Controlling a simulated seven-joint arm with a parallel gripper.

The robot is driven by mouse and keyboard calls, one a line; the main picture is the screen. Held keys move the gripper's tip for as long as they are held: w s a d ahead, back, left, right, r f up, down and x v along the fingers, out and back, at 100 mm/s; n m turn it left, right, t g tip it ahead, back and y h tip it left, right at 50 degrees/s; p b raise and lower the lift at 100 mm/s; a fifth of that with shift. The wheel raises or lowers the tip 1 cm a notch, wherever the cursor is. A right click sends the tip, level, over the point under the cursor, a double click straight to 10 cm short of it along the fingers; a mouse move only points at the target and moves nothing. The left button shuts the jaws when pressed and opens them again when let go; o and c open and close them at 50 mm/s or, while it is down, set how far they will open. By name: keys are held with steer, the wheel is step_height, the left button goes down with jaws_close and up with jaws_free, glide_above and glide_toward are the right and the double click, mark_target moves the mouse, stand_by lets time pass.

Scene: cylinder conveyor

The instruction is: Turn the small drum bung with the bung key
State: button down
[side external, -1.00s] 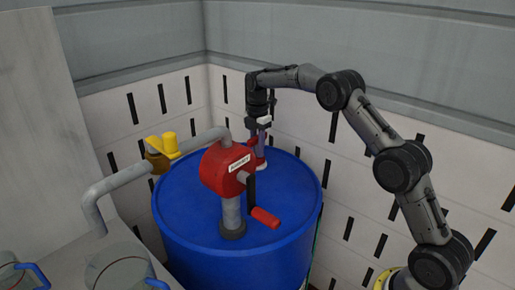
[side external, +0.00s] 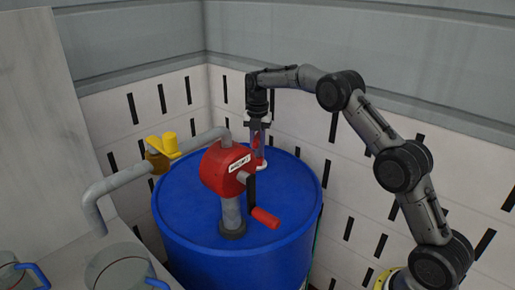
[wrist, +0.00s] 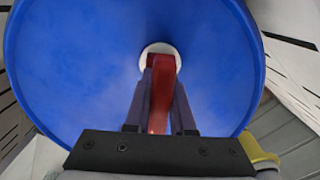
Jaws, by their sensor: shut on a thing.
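The blue drum (side external: 285,195) stands upright in the middle of the side view. Its lid (wrist: 75,60) fills most of the wrist view. The small bung (wrist: 147,49) is a pale round cap in the lid; in the side view it shows as a pale spot (side external: 262,165) behind the pump. My gripper (wrist: 161,75) points down over it, shut on the red bung key (wrist: 158,95). The key's far end overlaps the bung in the wrist view. The fit between key and bung is hidden.
A red hand pump (side external: 222,170) with a crank handle (side external: 264,217) stands on the lid, close in front of my gripper in the side view. A grey pipe (side external: 115,185) with a yellow valve (side external: 160,150) runs left. Glass containers (side external: 115,268) stand at lower left. White walls rise behind.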

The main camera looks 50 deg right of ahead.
mark_target(257, 135)
steer(key=n, duration=0.3)
stand_by(0.4)
steer(key=shift+n, duration=1.9)
steer(key=shift+m, duration=0.4)
steer(key=shift+r, duration=2.25)
